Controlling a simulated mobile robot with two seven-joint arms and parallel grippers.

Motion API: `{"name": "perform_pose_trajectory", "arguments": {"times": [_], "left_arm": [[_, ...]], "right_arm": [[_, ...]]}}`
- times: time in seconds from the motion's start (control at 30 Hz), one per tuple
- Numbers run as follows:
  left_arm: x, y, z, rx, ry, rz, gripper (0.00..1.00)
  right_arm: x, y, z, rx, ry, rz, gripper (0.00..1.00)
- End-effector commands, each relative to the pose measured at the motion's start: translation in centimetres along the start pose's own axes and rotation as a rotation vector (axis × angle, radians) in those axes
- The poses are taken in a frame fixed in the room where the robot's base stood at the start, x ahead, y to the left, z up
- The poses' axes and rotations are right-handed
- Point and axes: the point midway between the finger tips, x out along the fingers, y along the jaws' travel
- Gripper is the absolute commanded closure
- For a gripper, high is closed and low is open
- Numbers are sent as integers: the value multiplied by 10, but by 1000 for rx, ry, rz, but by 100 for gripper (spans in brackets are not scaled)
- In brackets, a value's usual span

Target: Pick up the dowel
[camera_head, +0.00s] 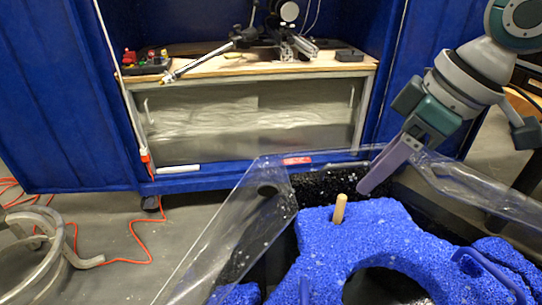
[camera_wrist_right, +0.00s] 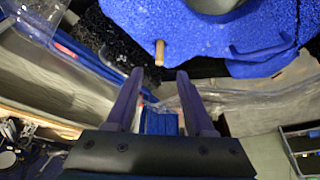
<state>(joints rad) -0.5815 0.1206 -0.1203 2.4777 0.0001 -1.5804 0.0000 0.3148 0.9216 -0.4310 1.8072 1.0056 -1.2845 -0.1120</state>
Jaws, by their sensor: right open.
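The dowel (camera_head: 340,208) is a short, light wooden peg. It stands upright out of the blue foam block (camera_head: 375,240) in the head view, near the block's far left part. In the right wrist view the dowel (camera_wrist_right: 159,52) shows just beyond the fingertips, near the middle between them. My right gripper (camera_head: 366,190) has purple fingers and comes in from the upper right, to the right of the dowel and apart from it. The right wrist view shows its fingers (camera_wrist_right: 160,73) open and empty. The dowel's lower end is hidden in the foam. My left gripper is not in view.
A clear plastic sheet (camera_head: 230,230) rises around the dark tank holding the foam. Behind stands a blue enclosure (camera_head: 60,90) with a wooden shelf (camera_head: 215,66) bearing tools. Bent metal tubing (camera_head: 45,245) and an orange cable (camera_head: 150,240) are on the floor at left.

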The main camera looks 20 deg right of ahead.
Motion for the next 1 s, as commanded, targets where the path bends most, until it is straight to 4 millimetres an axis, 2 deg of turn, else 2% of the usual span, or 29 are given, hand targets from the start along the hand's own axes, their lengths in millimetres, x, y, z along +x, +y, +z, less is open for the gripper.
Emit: {"name": "perform_pose_trajectory", "arguments": {"times": [0.03, 0.3, 0.47, 0.7, 0.8, 1.0], "left_arm": [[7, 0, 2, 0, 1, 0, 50], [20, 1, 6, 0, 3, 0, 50], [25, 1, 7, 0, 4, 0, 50], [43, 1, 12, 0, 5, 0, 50], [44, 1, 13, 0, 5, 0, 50], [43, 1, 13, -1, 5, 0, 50]], "right_arm": [[5, 5, 1, 6, 3, 3, 46], [41, 5, 0, 10, 5, 1, 46], [55, 4, -1, 8, 5, 0, 46], [92, 1, -1, 9, 5, 2, 46], [99, 1, -1, 8, 3, 2, 46], [98, 1, -2, 6, 3, 2, 46]]}}
